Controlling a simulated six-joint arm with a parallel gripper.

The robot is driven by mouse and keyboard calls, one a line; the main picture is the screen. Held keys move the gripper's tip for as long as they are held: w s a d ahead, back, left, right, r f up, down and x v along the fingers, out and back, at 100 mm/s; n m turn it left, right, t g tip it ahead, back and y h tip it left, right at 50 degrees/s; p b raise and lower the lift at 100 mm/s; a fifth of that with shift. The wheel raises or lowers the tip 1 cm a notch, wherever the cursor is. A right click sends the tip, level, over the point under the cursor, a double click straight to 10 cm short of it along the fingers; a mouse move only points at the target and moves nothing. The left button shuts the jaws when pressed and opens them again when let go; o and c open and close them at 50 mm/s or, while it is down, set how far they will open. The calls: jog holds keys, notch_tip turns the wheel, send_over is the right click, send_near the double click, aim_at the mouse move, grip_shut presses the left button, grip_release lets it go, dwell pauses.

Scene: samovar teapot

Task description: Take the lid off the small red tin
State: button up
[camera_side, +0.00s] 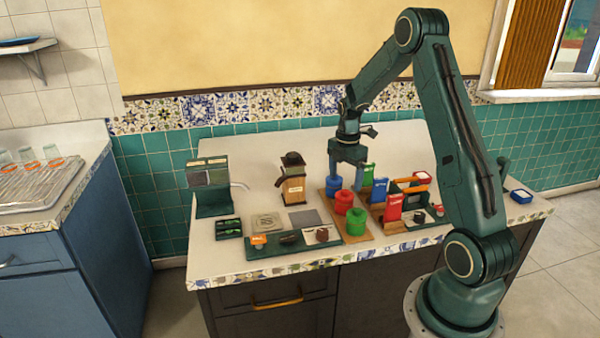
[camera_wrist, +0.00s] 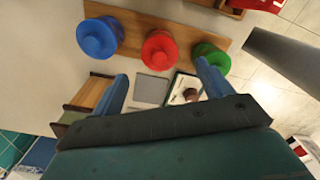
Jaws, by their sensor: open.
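The small red tin (camera_side: 344,201) stands between a blue tin (camera_side: 332,185) and a green tin (camera_side: 356,221) on a wooden board (camera_side: 352,238). The wrist view shows the red tin (camera_wrist: 160,48) from above, with a round red lid and knob on top. My gripper (camera_side: 347,166) is open and empty, pointing down above the tins. In the wrist view its blue fingers (camera_wrist: 162,85) are spread to either side below the red tin, apart from it. The right finger partly overlaps the green tin (camera_wrist: 210,57) in that view; the blue tin (camera_wrist: 98,37) is clear.
Red, blue and green packets (camera_side: 393,207) stand in wooden holders right of the tins. A dark green tray (camera_side: 265,251) with small items lies to the left front. A wooden grinder (camera_side: 293,185) stands behind it. Bare counter (camera_side: 245,172) lies at the left back.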

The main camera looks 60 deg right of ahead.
aim_at(345, 190)
jog(key=shift+s+d+f, duration=0.1)
jog(key=shift+d+f, duration=0.05)
jog(key=shift+f, duration=2.25)
jog(key=shift+c, duration=0.2)
jog(key=c, duration=1)
